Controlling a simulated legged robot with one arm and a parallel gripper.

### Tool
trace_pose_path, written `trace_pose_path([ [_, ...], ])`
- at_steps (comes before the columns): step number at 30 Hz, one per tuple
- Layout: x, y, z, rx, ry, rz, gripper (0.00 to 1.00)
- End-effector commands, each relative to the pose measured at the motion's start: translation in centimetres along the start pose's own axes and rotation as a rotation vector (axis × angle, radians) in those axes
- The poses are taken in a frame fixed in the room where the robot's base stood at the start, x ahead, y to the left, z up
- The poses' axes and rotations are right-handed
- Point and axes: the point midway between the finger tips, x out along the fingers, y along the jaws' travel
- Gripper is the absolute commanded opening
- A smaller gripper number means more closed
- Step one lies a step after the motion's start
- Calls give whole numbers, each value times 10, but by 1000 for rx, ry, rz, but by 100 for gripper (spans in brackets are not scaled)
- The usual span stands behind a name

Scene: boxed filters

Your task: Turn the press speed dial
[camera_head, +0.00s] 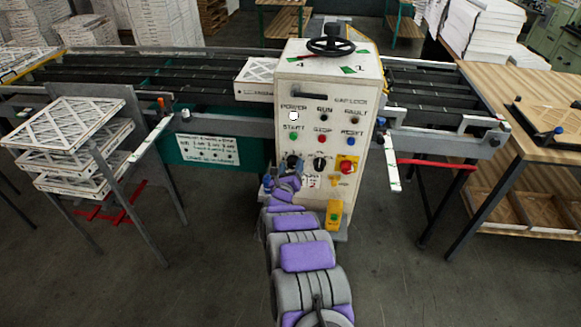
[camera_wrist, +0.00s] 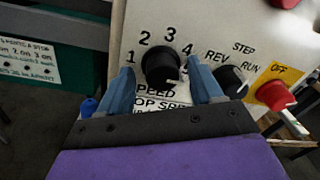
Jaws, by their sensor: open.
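The press speed dial (camera_wrist: 160,67) is a round black knob on the white control panel, with the numbers 1 to 4 around its upper side and lettering below that reads in part "SPEED". A pale mark shows at its lower right edge; I cannot tell its setting clearly. My gripper (camera_wrist: 158,72) is open, with one blue finger left of the dial and one right of it. I cannot tell whether they touch it. In the head view my gripper (camera_head: 289,178) is at the panel's lower left, just below the dial (camera_head: 292,161).
A REV/STEP/RUN selector knob (camera_wrist: 229,80) sits close to the right finger, with a red knob on a yellow plate (camera_wrist: 274,93) beyond it. The press cabinet (camera_head: 335,90) also bears lamps and buttons. Filter stacks (camera_head: 80,150) stand left; a wooden table (camera_head: 525,90) stands right.

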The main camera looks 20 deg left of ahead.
Motion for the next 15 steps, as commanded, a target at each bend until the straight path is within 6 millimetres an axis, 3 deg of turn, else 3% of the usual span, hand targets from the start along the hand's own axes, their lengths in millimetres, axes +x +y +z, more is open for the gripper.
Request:
trace_pose_path([
  [13,6,0,-1,-1,2,2,65],
  [15,6,0,-1,-1,2,2,59],
])
